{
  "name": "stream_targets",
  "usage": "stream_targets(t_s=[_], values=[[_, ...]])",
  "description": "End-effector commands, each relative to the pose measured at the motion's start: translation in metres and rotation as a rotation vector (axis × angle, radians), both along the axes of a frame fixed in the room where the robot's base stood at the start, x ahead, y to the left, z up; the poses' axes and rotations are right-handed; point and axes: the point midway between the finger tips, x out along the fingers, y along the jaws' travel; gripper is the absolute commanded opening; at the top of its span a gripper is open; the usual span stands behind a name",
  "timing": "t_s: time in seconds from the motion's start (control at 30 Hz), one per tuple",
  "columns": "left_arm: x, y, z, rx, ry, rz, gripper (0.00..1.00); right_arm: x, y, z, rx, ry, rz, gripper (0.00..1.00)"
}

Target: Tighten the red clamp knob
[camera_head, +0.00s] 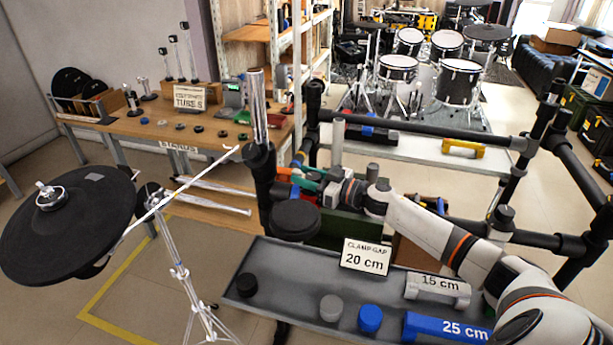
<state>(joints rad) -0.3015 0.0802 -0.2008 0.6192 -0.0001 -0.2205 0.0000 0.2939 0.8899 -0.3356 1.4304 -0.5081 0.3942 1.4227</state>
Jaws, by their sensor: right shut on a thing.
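My right arm comes in from the right, and its gripper (294,180) is at the black clamp (260,157) on the rack's left upright. The gripper is shut on what seems to be the red clamp knob, which the fingers mostly hide. A silver tube (258,105) stands upright in the clamp. A sign (366,257) reads "CLAMP GAP 20 cm". A grey 15 cm gauge block (437,289) and a blue 25 cm one (447,327) lie on the grey tray (285,299). My left gripper is not in view.
A black cymbal pad (95,215) on a chrome stand (180,272) is at left. Black, grey and blue caps stand on the tray. The black tube rack (430,130) surrounds my right arm. A wooden bench (130,128) with tubes and small parts is behind.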

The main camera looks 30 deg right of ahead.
Motion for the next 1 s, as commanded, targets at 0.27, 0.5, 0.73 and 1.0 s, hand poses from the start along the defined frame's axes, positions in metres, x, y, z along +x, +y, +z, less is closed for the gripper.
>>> stream_targets(t_s=[0.27,0.5,0.73,1.0], values=[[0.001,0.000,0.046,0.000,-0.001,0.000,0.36,0.001,0.000,0.008,0.012,0.001,-0.219,0.14],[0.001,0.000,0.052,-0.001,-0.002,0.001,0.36,0.002,-0.006,0.003,0.006,-0.002,-0.393,0.14],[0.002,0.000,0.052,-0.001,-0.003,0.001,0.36,0.002,-0.007,0.001,0.001,-0.001,-0.415,0.14],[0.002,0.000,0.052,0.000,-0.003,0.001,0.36,0.002,-0.007,0.001,0.001,-0.001,-0.413,0.58]])
